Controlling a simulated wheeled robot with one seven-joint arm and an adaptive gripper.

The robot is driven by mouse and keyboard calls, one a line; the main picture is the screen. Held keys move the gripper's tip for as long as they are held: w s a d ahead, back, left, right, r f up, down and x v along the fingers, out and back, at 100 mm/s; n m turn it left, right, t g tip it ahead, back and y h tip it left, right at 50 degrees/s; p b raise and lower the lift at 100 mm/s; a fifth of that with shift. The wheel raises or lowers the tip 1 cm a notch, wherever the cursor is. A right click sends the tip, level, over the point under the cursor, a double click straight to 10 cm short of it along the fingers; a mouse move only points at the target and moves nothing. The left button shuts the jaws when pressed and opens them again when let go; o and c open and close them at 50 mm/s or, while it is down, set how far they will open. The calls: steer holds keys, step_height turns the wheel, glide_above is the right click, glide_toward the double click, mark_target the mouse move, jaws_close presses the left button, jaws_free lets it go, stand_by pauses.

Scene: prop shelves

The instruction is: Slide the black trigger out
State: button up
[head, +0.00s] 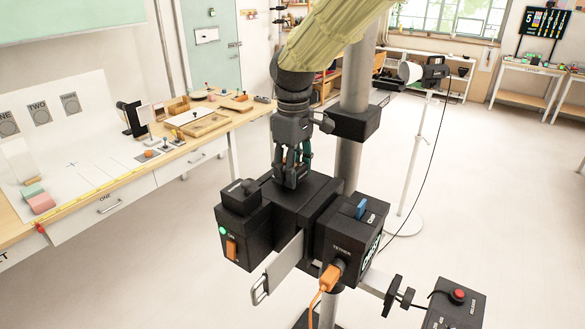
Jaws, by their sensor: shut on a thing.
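My gripper (292,176) points down onto the top of a black camera-like rig (312,204). It is shut on a small black part at the rig's top, which I take to be the black trigger (291,183). The fingers cover most of this part, and black on black makes its edges and its seat hard to tell. The part looks low against the rig's top; I cannot tell whether it has shifted in its seat.
Around the rig are a black box with an orange switch (231,248), a blue tab (361,208), an orange cable plug (330,277), a metal plate (283,267) and a red-button box (457,296). A grey pole (345,160) stands close behind.

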steer(key=shift+s+d+p, duration=0.2)
steer(key=shift+s+d, duration=0.35)
steer(key=shift+d, duration=0.2)
steer(key=shift+s+d+p, duration=0.15)
steer(key=shift+s+d, duration=0.4)
steer(key=shift+d, duration=0.2)
stand_by(2.5)
steer(key=shift+r, duration=0.15)
steer(key=shift+s+d+r+p, duration=0.1)
steer(key=shift+r+p, duration=1)
steer(key=shift+r, duration=0.1)
steer(key=shift+s+d+r+p, duration=0.1)
steer(key=shift+r+p, duration=1)
steer(key=shift+r, duration=0.1)
steer(key=shift+f, duration=0.1)
